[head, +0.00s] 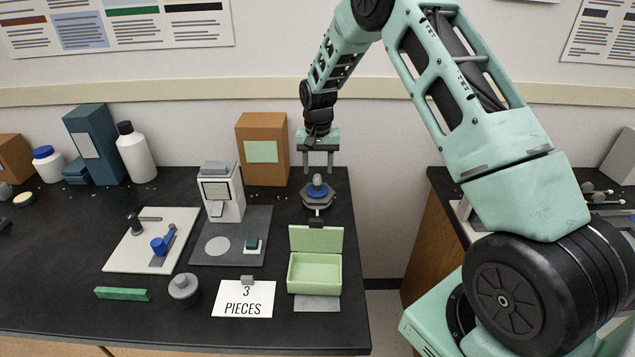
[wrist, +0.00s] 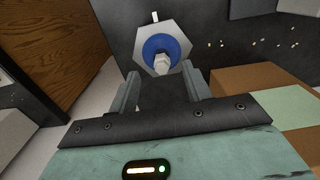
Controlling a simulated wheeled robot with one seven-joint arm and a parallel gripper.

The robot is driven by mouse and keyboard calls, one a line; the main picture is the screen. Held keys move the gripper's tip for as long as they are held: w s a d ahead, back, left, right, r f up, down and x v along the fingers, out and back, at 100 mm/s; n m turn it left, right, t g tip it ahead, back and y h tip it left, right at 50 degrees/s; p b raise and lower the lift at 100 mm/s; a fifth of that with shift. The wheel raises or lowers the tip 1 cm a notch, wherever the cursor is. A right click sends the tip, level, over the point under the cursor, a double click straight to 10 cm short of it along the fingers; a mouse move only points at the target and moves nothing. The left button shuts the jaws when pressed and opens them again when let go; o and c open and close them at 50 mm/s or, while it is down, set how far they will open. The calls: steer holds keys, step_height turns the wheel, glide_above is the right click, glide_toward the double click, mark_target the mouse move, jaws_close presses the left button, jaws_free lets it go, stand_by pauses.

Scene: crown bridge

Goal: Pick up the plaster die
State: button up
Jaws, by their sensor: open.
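A small pale piece, which looks like the plaster die (wrist: 162,64), stands on a blue round part (wrist: 178,48) on a grey hexagonal base (wrist: 146,32). In the head view the die (head: 317,178) tops the blue part near the counter's right edge, just below my gripper (head: 319,169). My gripper is open and empty, fingers pointing down. In the wrist view my gripper (wrist: 161,82) has the die ahead, between and beyond the fingertips, apart from both.
A brown box (head: 262,150) stands behind and left of the base. A white device (head: 222,190) is further left. An open green box (head: 315,272) and a "3 PIECES" card (head: 244,299) lie in front. The counter ends close on the right.

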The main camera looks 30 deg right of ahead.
mark_target(317, 175)
steer(key=shift+w+f+p, duration=0.15)
steer(key=shift+f+p, duration=0.35)
steer(key=shift+f, duration=0.85)
steer(key=shift+w+f+p, duration=0.1)
steer(key=shift+f+p, duration=0.4)
steer(key=shift+f, duration=0.85)
jaws_close()
